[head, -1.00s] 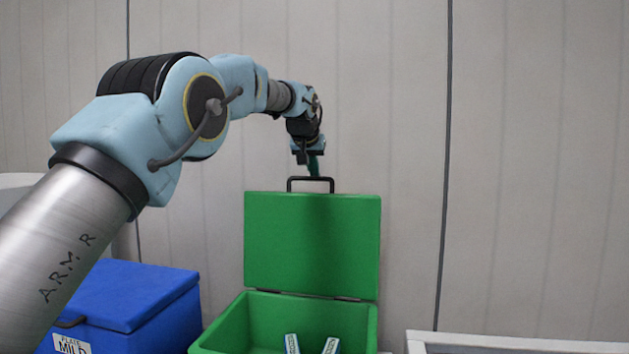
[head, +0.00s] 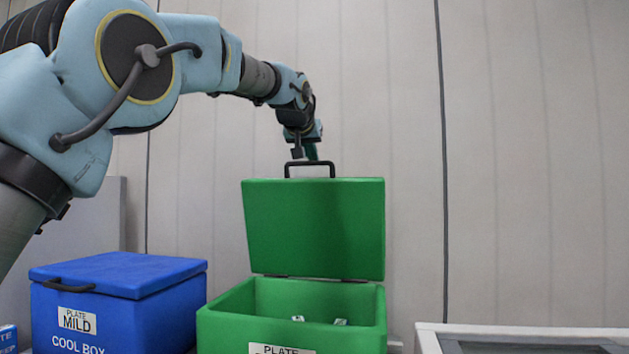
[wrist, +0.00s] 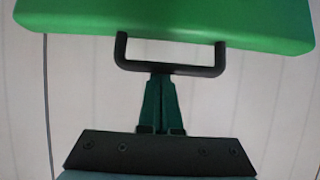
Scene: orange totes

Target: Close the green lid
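The green lid (head: 314,228) stands open and upright, hinged at the back of the green box (head: 290,330). It also shows along the top of the wrist view (wrist: 165,18). Its black handle (head: 310,164) sticks up from the lid's top edge, and in the wrist view the handle (wrist: 170,69) hangs below that edge. My gripper (head: 311,156) is just above the handle. In the wrist view the two green fingers (wrist: 161,80) are together and their tips reach the handle's bar. I see nothing between them. I cannot tell whether they touch the bar.
Small white-topped items (head: 340,322) lie in the green box. A closed blue cool box (head: 120,275) stands to its left, and a pale grey bin (head: 520,331) to its right. A panelled wall (head: 540,150) is behind.

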